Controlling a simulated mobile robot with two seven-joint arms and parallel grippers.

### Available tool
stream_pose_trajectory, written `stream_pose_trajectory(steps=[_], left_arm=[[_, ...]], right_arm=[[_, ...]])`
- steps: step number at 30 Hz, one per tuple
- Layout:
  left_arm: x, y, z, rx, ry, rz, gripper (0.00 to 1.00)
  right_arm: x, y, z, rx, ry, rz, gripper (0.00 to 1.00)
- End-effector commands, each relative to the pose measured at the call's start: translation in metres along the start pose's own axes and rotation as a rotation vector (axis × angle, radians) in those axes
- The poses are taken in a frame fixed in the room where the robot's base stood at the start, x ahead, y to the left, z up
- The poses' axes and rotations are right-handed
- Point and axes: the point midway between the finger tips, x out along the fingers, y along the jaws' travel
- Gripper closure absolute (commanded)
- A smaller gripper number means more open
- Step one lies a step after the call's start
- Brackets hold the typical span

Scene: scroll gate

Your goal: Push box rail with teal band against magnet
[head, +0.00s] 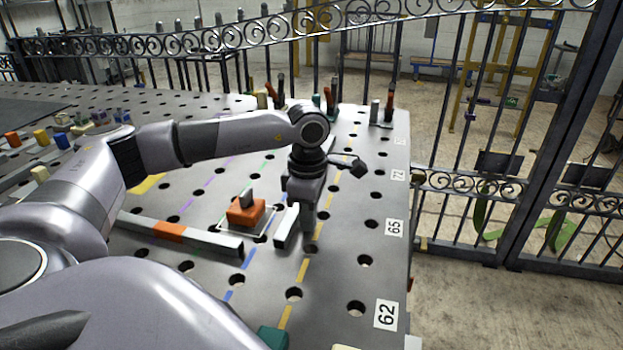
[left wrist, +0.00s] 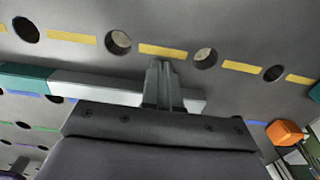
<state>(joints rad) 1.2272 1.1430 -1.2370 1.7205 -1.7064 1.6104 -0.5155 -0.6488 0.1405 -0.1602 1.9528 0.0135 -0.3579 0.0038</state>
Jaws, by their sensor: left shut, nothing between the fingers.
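The box rail with the teal band shows its pale near end (head: 287,228) in the head view. My arm and gripper hide most of it there. In the left wrist view its grey side (left wrist: 95,88) and teal band (left wrist: 25,77) show. An orange block with a grey upright top (head: 245,210), probably the magnet, sits left of the rail's near end, with a small gap. An orange block also shows in the left wrist view (left wrist: 288,134). My left gripper (head: 307,236) is shut and empty, low on the rail's yellow-dashed side. Contact is unclear. My right gripper is out of view.
Another box rail with an orange band (head: 170,233) lies left of the orange block. Several clamps stand along the back edge. Small coloured blocks lie at the far left. The perforated table (head: 340,270) is clear to the right, up to its edge.

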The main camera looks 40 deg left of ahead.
Motion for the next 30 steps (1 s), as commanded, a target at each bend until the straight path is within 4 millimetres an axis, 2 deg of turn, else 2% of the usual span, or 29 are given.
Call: stream_pose_trajectory(steps=[30], left_arm=[[0.001,0.0,-0.037,-0.002,0.001,-0.001,1.0]], right_arm=[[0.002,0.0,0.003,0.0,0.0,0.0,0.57]])
